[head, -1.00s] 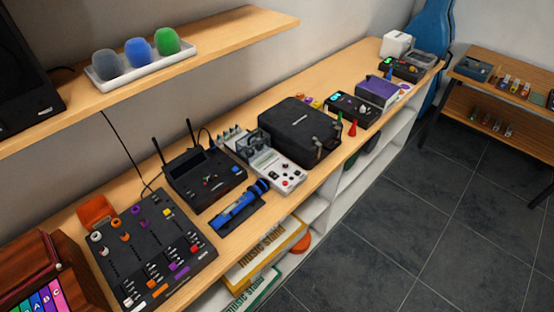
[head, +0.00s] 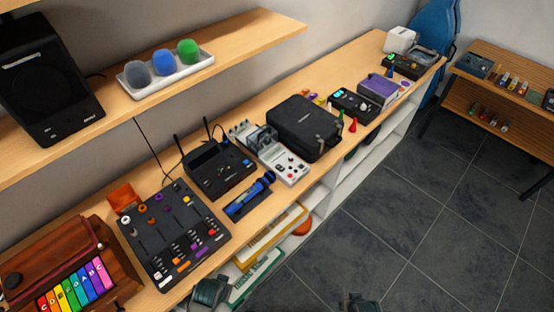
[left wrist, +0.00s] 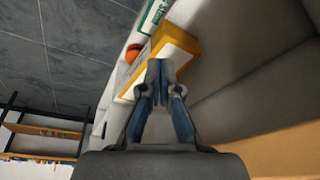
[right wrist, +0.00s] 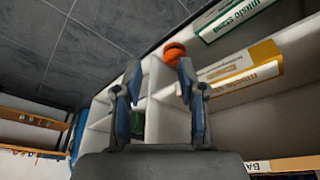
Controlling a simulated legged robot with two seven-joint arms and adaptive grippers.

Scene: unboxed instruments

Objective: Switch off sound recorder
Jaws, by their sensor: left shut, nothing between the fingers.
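A light grey device (head: 285,162) with a small screen, a red button and dark parts at its far end looks like the sound recorder. It lies on the wooden counter between the black case and the black unit with antennas; whether it is on is too small to tell. My left gripper shows partly at the bottom edge of the head view (head: 210,292), low and in front of the counter; in the left wrist view its fingers (left wrist: 160,75) are shut and empty. My right gripper (head: 360,303) is at the bottom edge too; in the right wrist view its fingers (right wrist: 159,72) stand apart, empty.
The black case (head: 305,127) is right of the grey device. The antenna unit (head: 218,172), a blue microphone (head: 250,195) and a mixer (head: 174,237) are left of it. An upper shelf (head: 235,55) overhangs the back. The floor (head: 400,225) in front is clear.

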